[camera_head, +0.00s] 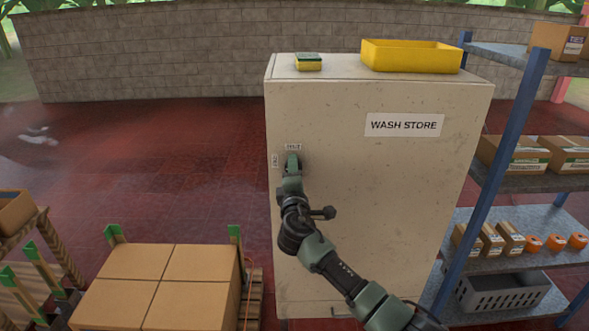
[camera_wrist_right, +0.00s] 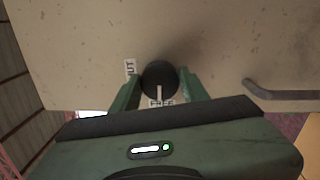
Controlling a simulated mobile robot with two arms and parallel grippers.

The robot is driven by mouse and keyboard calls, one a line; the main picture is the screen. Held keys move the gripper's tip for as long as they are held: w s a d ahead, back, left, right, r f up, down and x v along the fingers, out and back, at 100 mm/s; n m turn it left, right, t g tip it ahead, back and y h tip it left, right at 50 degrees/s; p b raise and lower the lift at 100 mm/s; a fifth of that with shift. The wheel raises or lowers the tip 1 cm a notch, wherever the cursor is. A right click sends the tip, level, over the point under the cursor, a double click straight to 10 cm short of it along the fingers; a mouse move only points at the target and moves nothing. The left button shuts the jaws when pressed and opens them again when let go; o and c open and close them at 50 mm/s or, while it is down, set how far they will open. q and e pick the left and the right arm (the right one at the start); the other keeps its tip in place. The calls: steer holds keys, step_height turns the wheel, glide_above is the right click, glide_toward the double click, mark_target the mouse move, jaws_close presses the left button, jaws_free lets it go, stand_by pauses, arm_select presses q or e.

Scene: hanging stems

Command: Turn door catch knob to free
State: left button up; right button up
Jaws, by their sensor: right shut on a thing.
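The door catch knob (camera_wrist_right: 159,78) is round and black, with a white pointer line. In the right wrist view the line points at the FREE label (camera_wrist_right: 161,103). A second label (camera_wrist_right: 130,67), only partly readable, sits to the knob's upper left. My right gripper (camera_wrist_right: 157,90) is shut on the knob, one green finger on each side. In the head view my right gripper (camera_head: 293,165) reaches the cabinet door (camera_head: 385,195) near its left edge and mostly hides the knob. The door looks closed. My left gripper is out of view.
A dark bar handle (camera_wrist_right: 280,92) is on the door beside the knob. A yellow tray (camera_head: 410,57) and a sponge (camera_head: 308,62) lie on the cabinet top. Blue shelving (camera_head: 487,180) stands close at right, stacked boxes (camera_head: 160,280) at lower left. The red floor behind is open.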

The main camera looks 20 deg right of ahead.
stand_by(0.4)
steer(key=o, duration=1.4)
steer(key=shift+b+v, duration=0.55)
steer(key=shift+v, duration=3.35)
steer(key=shift+f, duration=0.15)
